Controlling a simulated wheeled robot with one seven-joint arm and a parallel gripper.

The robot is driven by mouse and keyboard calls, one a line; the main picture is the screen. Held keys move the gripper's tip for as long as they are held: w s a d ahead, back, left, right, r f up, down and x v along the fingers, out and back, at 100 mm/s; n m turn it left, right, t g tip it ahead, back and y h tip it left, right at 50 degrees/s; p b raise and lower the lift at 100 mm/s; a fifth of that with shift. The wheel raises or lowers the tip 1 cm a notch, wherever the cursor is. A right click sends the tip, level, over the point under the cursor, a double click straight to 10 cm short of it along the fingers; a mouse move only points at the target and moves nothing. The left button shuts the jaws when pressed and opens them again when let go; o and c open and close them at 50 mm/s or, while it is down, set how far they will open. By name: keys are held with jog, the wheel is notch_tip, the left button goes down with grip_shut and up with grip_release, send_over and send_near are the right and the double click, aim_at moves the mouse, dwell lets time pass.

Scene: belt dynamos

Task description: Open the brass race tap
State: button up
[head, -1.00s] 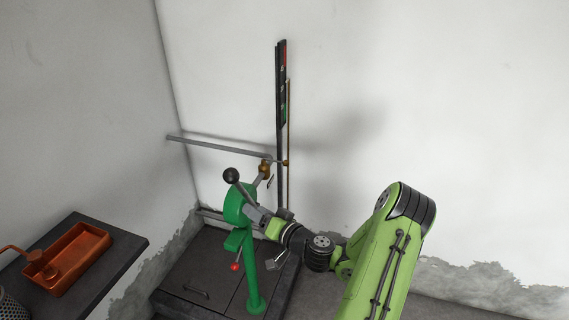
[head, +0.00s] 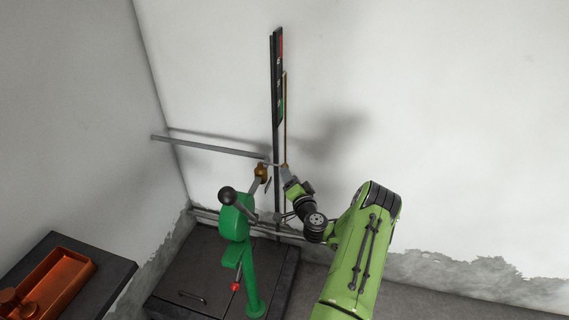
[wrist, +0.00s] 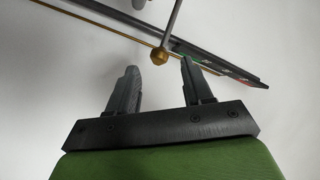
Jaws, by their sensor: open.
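The brass tap (head: 262,172) sits at the end of a grey pipe on the wall in the head view. A thin grey lever runs right from it to a small brass knob. In the wrist view the brass knob (wrist: 159,57) hangs on the end of a grey rod, just beyond and between my fingertips. My gripper (wrist: 158,70) is open and empty, its two fingers apart on either side of the knob's line. In the head view my gripper (head: 286,178) is just below the knob; its fingertips are too small to make out clearly.
A dark upright gauge board (head: 279,80) and a thin brass rod (head: 285,110) stand against the wall behind. A green stand (head: 247,270) with a black-knobbed handle (head: 228,196) is left of my arm. An orange tray (head: 60,282) lies on a side bench.

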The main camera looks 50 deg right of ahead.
jog(key=x, duration=0.6)
jog(key=shift+w+d+p, duration=0.15)
jog(key=shift+w+p, duration=0.05)
jog(key=shift+p, duration=0.1)
grip_shut()
